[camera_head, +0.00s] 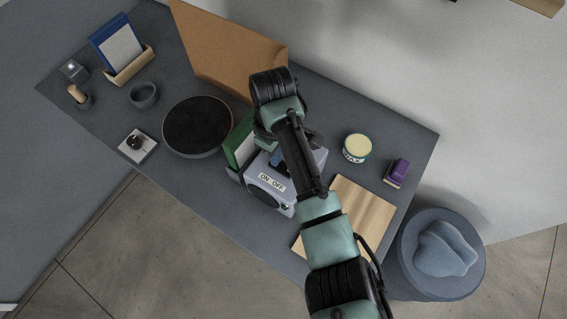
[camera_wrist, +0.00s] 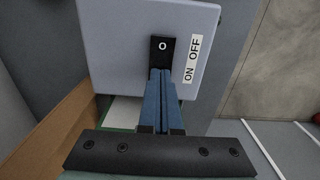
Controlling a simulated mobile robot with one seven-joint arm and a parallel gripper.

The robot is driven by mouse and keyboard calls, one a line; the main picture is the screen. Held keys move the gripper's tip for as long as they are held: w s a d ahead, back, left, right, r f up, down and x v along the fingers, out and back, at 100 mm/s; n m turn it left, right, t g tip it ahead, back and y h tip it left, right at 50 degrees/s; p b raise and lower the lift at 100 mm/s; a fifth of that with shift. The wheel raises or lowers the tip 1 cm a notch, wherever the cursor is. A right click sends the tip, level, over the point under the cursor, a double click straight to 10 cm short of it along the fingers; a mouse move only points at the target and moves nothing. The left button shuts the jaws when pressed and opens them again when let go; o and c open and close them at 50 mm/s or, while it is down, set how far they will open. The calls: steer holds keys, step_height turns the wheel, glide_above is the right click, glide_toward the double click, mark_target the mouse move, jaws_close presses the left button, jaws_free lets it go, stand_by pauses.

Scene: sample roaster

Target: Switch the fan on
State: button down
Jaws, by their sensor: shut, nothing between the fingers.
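The pale lilac fan housing (camera_head: 262,172) stands mid-table, partly hidden under my arm. Its ON/OFF label (camera_head: 272,183) faces up. In the wrist view the housing (camera_wrist: 115,45) fills the upper middle. A black rocker switch (camera_wrist: 163,48) with a white O mark sits on it, beside the ON/OFF label (camera_wrist: 192,60). My gripper (camera_wrist: 161,72) is shut and empty. Its blue fingertips are at the lower end of the switch; I cannot tell whether they touch it. In the head view my gripper (camera_head: 279,162) is over the housing, largely covered by the arm.
A green upright item (camera_head: 240,142) and a round dark tray (camera_head: 197,125) are left of the fan. A cardboard panel (camera_head: 225,50) stands behind. A wax tin (camera_head: 357,147), purple-handled brush (camera_head: 397,172) and wooden board (camera_head: 362,212) are to the right. A bin (camera_head: 410,280) stands off the table.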

steer(key=shift+f, duration=0.1)
step_height(320, 180, up, 7)
steer(key=p, duration=0.7)
stand_by(0.6)
